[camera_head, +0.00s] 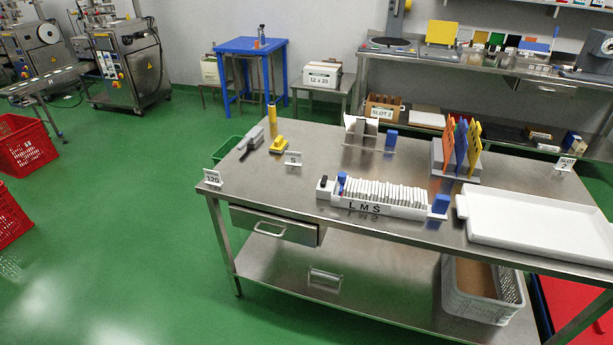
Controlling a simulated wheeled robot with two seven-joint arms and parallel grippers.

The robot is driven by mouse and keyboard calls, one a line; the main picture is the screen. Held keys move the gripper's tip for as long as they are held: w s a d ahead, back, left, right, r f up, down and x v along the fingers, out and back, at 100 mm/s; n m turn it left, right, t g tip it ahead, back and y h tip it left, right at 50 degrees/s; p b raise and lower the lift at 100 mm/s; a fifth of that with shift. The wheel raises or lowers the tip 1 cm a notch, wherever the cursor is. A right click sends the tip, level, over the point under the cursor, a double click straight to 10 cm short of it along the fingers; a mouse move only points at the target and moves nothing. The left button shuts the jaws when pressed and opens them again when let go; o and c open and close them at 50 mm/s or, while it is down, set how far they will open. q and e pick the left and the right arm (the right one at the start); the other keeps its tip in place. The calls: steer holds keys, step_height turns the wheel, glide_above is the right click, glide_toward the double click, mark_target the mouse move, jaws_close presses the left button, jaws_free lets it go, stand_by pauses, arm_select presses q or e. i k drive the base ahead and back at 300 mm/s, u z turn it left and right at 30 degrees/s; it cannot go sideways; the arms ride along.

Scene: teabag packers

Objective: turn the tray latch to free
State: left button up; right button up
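A long white tray (375,207) marked "L M S" stands on the steel table, filled with a row of thin white packets (385,192). At its left end is a small white block with a dark knob (324,182), and beside that a blue piece (342,180). A blue block (440,204) sits at its right end. Which of these is the latch, and how it is turned, I cannot tell at this size. Neither of my grippers is in view.
A wide empty white tray (540,222) lies on the table's right side. Coloured dividers (461,148) stand behind, with a paper holder (362,128) to their left. A yellow cylinder (272,112) and yellow piece (279,145) are at back left. The front-left tabletop is clear.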

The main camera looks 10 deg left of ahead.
mark_target(323, 184)
steer(key=u, duration=0.8)
steer(key=i, duration=1)
steer(key=u, duration=0.1)
